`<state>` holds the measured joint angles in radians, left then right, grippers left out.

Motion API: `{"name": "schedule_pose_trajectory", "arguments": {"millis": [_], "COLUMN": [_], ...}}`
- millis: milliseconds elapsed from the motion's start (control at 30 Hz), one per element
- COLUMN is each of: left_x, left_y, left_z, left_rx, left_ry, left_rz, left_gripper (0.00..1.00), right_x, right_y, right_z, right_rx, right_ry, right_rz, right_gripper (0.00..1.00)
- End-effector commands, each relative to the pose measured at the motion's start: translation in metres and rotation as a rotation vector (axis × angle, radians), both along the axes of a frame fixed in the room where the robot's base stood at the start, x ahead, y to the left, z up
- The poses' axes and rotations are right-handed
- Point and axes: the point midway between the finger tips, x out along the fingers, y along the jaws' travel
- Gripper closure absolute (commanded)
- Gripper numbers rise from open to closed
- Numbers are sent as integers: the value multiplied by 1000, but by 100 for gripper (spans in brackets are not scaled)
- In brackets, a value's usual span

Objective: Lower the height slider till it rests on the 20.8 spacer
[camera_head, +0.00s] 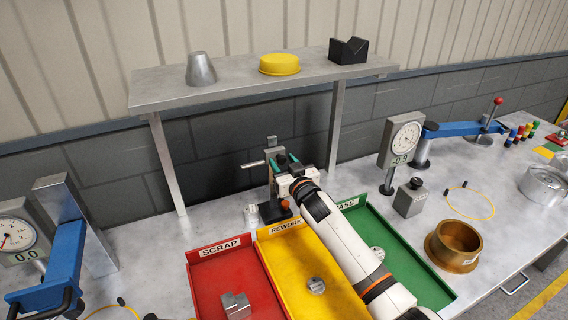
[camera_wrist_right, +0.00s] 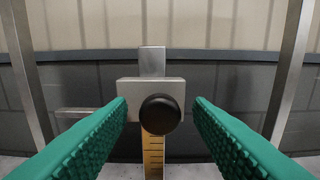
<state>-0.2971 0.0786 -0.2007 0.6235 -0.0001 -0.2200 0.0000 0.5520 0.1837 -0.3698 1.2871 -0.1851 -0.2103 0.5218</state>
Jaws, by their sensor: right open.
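The height slider is a grey block (camera_wrist_right: 128,88) with a round black knob (camera_wrist_right: 160,114), on an upright post (camera_wrist_right: 152,60) with an orange scale below. The gauge also shows in the head view (camera_head: 272,154), at the back of the bench below the shelf. My right gripper (camera_wrist_right: 160,105) is open, its green fingers on either side of the knob with gaps to both. I cannot tell whether the fingertips reach the knob's depth. A small metal cylinder (camera_head: 251,213) stands left of the gauge's foot; no 20.8 marking is readable. My left gripper is not in view.
Red SCRAP (camera_head: 203,284), yellow REWORK (camera_head: 272,262) and green PASS (camera_head: 405,254) trays lie in front of the gauge, beneath my right arm. A shelf (camera_head: 225,81) stands behind on legs. A dial stand (camera_head: 400,143) and brass ring (camera_head: 455,246) are at right.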

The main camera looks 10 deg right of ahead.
Motion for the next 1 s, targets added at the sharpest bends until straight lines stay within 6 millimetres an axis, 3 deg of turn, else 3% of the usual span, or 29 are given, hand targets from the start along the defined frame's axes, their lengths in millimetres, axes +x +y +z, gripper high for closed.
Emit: {"name": "schedule_pose_trajectory", "arguments": {"millis": [33,333,533,667,1000], "left_x": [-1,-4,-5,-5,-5], "left_y": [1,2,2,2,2], "left_z": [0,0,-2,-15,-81], "left_rx": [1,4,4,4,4], "left_ry": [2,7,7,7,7], "left_rz": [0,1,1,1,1], "left_gripper": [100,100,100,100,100], "right_x": [0,0,0,0,-1], "right_y": [0,0,0,0,0], "right_z": [0,0,-3,-17,-102], "right_rx": [0,1,1,3,3], "right_ry": [0,0,1,2,3], "right_rz": [0,0,0,0,0], "right_gripper": [53,100,100,100,100]}}
